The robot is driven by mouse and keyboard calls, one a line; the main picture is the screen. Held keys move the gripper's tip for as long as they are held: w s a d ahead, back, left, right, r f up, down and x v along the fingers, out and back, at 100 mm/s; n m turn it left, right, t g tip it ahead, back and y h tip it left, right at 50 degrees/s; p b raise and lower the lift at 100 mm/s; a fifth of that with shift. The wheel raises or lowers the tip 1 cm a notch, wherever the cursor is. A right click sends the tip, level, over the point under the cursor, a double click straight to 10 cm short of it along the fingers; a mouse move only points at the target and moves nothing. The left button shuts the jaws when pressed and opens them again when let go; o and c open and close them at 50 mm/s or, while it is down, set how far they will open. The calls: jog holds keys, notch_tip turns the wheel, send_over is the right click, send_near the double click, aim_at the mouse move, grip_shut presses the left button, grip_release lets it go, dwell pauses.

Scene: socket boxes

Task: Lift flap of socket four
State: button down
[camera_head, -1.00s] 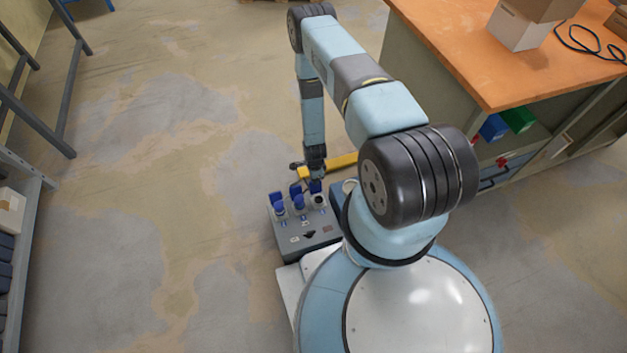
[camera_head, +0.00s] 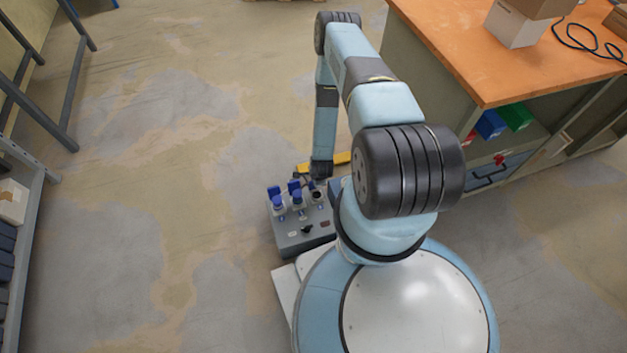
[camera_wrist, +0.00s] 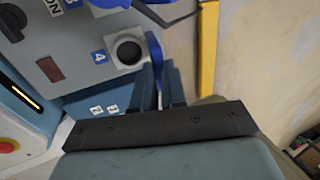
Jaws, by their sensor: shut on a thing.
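The socket box (camera_head: 290,243) is a grey box on the floor with a row of sockets along its far side. Socket four (camera_wrist: 127,50), beside the blue label 4 (camera_wrist: 99,57), shows its round dark opening in the wrist view. Its blue flap (camera_wrist: 155,48) stands up off the opening at the right edge. My gripper (camera_wrist: 160,84) is shut on this flap; its dark body hides part of the fingers. In the head view my wrist is just behind the box's far right corner, and the fingertips are hidden.
Other sockets with blue flaps (camera_head: 276,199) stand to the left on the box. A yellow bar (camera_wrist: 208,45) lies on the floor behind it. An orange-topped workbench (camera_head: 470,50) stands at the right and a shelf (camera_head: 30,215) at the left. The floor between is largely free.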

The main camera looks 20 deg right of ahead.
jog(key=shift+d, duration=0.1)
jog(key=c, duration=1.2)
grip_release()
jog(key=v, duration=1.3)
jog(key=shift+s+r, duration=0.1)
jog(key=shift+r, duration=0.25)
